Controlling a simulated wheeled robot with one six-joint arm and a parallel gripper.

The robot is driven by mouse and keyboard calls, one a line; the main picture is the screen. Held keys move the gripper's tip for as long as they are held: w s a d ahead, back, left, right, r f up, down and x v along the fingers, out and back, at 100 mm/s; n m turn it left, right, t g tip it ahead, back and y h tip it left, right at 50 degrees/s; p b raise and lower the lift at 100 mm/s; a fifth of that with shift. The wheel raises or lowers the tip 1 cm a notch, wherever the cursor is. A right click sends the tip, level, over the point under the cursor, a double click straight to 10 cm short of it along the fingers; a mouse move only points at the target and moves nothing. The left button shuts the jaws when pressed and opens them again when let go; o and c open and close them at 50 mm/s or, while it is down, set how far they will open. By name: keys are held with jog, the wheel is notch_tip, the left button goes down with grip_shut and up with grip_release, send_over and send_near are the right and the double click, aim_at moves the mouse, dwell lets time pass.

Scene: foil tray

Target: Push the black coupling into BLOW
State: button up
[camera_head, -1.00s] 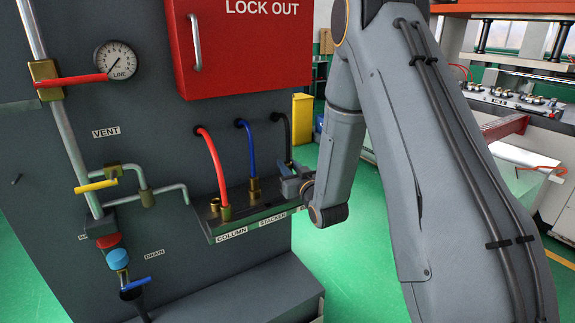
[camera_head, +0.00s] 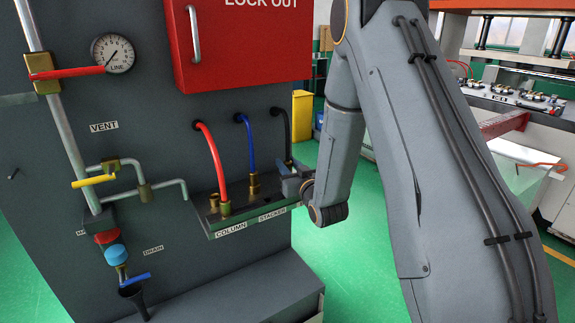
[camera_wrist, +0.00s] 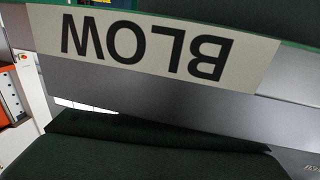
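The black hose (camera_head: 288,137) comes out of the grey panel and runs down to the right end of the shelf (camera_head: 248,211). Its coupling is not distinct; my gripper (camera_head: 291,187) covers that spot. My gripper is at the right end of the shelf, beside the brass fitting of the blue hose. Its fingers are too small to read there. In the wrist view the BLOW label (camera_wrist: 150,46) appears upside down and close, on a grey edge. Dark shapes fill the lower part of that view. The BLOW socket is hidden in both views.
A red hose (camera_head: 214,160) and a blue hose (camera_head: 249,143) end in brass fittings on the shelf, left of my gripper. An empty brass fitting (camera_head: 214,202) stands at the left. The COLUMN label (camera_head: 230,229) and STACKER label (camera_head: 272,215) are on the front edge.

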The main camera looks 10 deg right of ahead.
jog(key=o, duration=0.3)
